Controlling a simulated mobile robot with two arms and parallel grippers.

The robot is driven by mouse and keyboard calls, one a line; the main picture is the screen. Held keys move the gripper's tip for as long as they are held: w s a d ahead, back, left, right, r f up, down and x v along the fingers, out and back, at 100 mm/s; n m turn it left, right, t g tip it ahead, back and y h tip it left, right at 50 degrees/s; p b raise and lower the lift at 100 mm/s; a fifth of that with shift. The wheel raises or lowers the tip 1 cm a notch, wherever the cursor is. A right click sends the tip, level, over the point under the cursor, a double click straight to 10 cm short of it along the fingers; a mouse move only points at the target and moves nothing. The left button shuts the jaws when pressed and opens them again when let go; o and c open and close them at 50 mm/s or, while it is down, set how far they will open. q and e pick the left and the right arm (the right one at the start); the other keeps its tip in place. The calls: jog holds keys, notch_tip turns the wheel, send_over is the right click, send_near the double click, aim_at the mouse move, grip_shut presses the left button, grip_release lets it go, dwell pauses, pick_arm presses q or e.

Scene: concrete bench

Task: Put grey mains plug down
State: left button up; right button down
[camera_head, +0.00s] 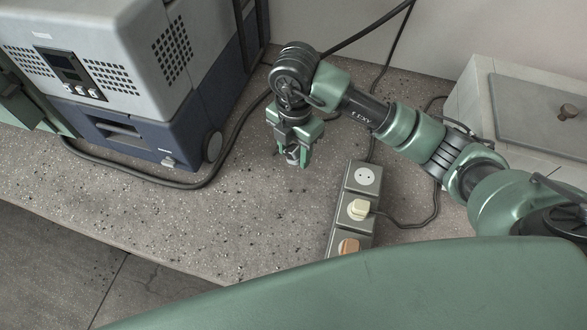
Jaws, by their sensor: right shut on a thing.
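My right gripper (292,158) points down over the concrete bench (250,215), left of the power strip. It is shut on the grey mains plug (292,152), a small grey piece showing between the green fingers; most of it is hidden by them. I cannot tell whether the plug touches the bench. The grey power strip (348,207) shows an empty round socket (366,176) at its far end, a cream plug (359,209) in the middle and an orange-brown plug (348,246) at the near end. My left gripper is not in view.
A grey and blue cooler-like unit (130,60) stands at the back left, with a black cable (200,184) along its front. A pale box (480,95) with a grey lid (540,110) stands at the right. The bench left of the strip is clear up to its front edge.

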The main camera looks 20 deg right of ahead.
aim_at(295, 150)
notch_tip(295, 150, down, 8)
jog(key=shift+r, duration=0.25)
jog(key=shift+f, duration=0.1)
jog(key=shift+f+b, duration=0.4)
jog(key=shift+f, duration=0.1)
jog(key=c, duration=0.7)
grip_release()
jog(key=shift+s, duration=0.1)
jog(key=shift+r+p, duration=0.4)
jog(key=shift+r, duration=0.1)
notch_tip(295, 150, up, 12)
jog(key=shift+r, duration=0.15)
